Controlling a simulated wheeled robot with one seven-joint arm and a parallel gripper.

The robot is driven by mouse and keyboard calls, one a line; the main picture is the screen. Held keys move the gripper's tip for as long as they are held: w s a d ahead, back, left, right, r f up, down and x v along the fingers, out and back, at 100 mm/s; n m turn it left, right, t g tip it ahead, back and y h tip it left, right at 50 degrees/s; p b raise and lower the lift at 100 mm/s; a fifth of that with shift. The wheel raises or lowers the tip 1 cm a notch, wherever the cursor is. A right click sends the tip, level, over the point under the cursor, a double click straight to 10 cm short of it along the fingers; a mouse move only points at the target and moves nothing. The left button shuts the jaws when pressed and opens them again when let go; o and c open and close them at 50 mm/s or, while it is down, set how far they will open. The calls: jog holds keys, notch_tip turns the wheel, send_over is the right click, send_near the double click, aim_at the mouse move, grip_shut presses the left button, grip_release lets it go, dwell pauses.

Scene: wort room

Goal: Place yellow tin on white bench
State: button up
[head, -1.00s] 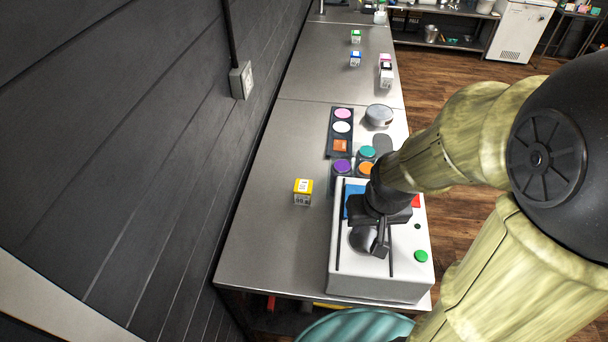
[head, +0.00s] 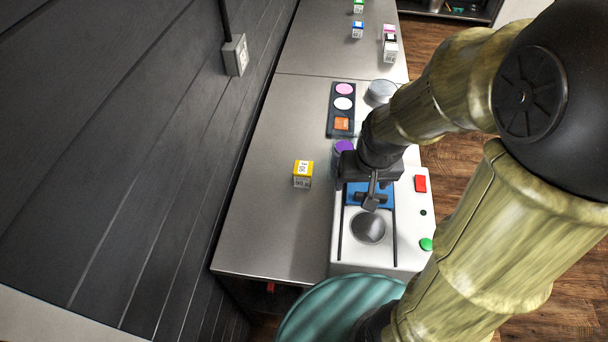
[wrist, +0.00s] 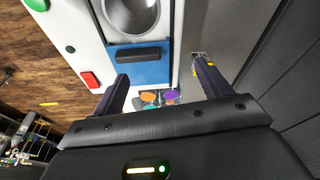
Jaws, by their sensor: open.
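The yellow tin (head: 303,174) is a small box with a yellow top and a printed label. It stands on the grey metal bench (head: 262,215), left of a white machine (head: 412,245). My gripper (head: 371,200) is above the machine's blue panel, to the right of the tin and apart from it. In the wrist view my open gripper (wrist: 162,70) has nothing between its fingers. A bit of the tin (wrist: 209,63) shows there by the right finger, which hides most of it. I cannot make out a separate white bench in the current views.
The white machine has a round metal bowl (head: 368,227), a red switch (head: 421,183) and a green button (head: 426,244). A dark tray with coloured discs (head: 331,125) and a round metal tin (head: 382,91) lie beyond. Small boxes stand farther back. The wall (head: 150,130) borders the left.

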aim_at(303, 167)
jog(key=w+a+f+m+b, duration=0.1)
jog(key=w+a+f+b, duration=0.2)
jog(key=w+a+b, duration=0.2)
jog(key=w+a+f+m+b, duration=0.1)
jog(key=w+a+f+b, duration=0.2)
jog(key=w, duration=0.8)
jog(key=a+b, duration=0.2)
jog(key=a, duration=0.2)
jog(key=shift+a+f+t+h, duration=0.15)
jog(key=shift+f+t+h, duration=0.1)
jog(key=shift+t+h, duration=0.05)
jog(key=p+x, duration=0.1)
jog(key=x, duration=1.1)
jog(key=shift+f, duration=0.1)
jog(key=shift+w+f+p, duration=0.3)
jog(key=shift+f+p, duration=0.2)
jog(key=shift+f, duration=0.1)
jog(key=shift+w+p+x, duration=0.1)
jog(key=shift+p+x, duration=0.15)
jog(key=shift+x, duration=0.75)
jog(key=shift+w+p+x, duration=0.15)
jog(key=shift+p+x, duration=0.05)
jog(key=shift+x, duration=0.85)
